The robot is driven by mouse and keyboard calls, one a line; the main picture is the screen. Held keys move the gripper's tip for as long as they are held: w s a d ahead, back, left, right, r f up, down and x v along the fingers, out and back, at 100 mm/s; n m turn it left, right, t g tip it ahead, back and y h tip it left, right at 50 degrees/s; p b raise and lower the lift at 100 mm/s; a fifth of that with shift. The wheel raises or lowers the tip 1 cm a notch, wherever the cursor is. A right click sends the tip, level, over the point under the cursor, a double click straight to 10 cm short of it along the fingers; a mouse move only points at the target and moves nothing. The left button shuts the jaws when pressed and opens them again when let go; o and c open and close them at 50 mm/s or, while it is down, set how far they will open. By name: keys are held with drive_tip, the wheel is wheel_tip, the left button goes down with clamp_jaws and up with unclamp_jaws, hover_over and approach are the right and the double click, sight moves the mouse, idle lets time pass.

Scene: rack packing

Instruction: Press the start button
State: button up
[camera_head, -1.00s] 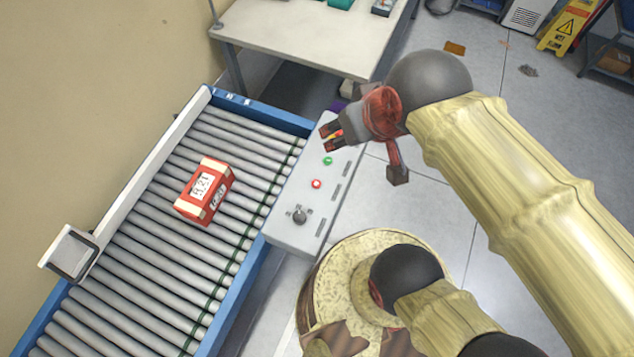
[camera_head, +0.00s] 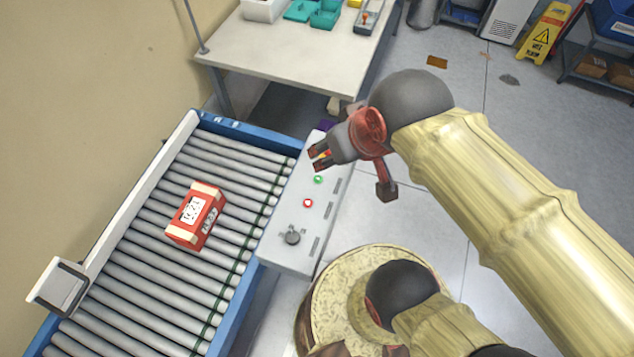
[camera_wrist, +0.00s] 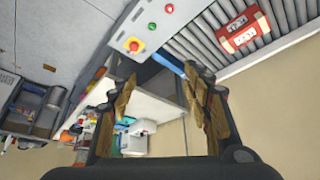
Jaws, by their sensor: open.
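The control panel (camera_head: 288,218) is a grey box along the right side of the roller conveyor. It carries a green button (camera_head: 318,180), a red button (camera_head: 308,203) and a dark knob (camera_head: 292,237). My gripper (camera_head: 319,158) is over the far end of the panel, just beyond the green button. In the wrist view my gripper (camera_wrist: 158,105) is open and empty. There the green button (camera_wrist: 152,27), a red button (camera_wrist: 134,45) on a yellow base and another red button (camera_wrist: 169,8) show on the panel. None of the buttons is touched in the wrist view.
A red box (camera_head: 195,215) with white labels lies on the conveyor rollers (camera_head: 150,300). A white table (camera_head: 285,50) with teal bins (camera_head: 325,13) stands behind. A yellow warning sign (camera_head: 544,34) stands at the far right. The grey floor between is mostly clear.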

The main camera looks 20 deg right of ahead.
drive_tip(key=c, duration=0.3)
idle(0.4)
